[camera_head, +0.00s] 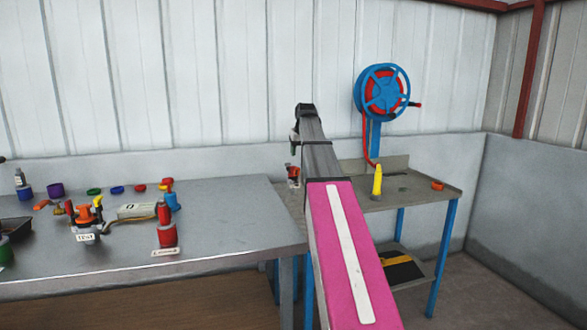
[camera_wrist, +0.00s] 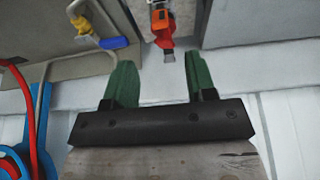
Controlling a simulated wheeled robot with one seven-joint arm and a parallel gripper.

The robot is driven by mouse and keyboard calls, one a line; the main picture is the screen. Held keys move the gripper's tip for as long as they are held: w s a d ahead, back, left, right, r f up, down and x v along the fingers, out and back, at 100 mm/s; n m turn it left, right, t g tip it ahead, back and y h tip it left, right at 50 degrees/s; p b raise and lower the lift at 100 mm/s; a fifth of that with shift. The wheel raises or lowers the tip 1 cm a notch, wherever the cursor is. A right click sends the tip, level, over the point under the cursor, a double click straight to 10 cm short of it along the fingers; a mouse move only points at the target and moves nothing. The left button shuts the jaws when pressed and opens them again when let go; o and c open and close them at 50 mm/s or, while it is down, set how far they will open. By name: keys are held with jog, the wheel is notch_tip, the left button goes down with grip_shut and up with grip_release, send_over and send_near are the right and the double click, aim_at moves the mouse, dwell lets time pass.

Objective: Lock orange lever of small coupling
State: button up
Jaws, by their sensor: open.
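A small fitting with a red part (camera_wrist: 164,40), an orange lever-like part (camera_wrist: 160,18) and a grey metal tip shows at the top middle of the wrist view. In the head view it appears as a small red item (camera_head: 293,172) near the gap between the two tables. My gripper (camera_wrist: 155,50) is open, with its green fingers spread to either side of the fitting's tip. I see no contact. In the head view my gripper (camera_head: 294,149) is partly hidden by my arm, above the red item. Whether the lever is locked cannot be told.
A left workbench (camera_head: 240,220) carries a labelled TEST assembly (camera_head: 86,222), a red cylinder (camera_head: 166,232) and several coloured caps. A smaller table (camera_head: 405,199) at right holds a yellow item (camera_head: 377,180) and an orange piece (camera_head: 437,186). A blue hose reel (camera_head: 382,92) stands behind it.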

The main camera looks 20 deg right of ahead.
aim_at(297, 169)
jog(key=x, duration=1)
jog(key=shift+w+f, duration=0.3)
grip_shut()
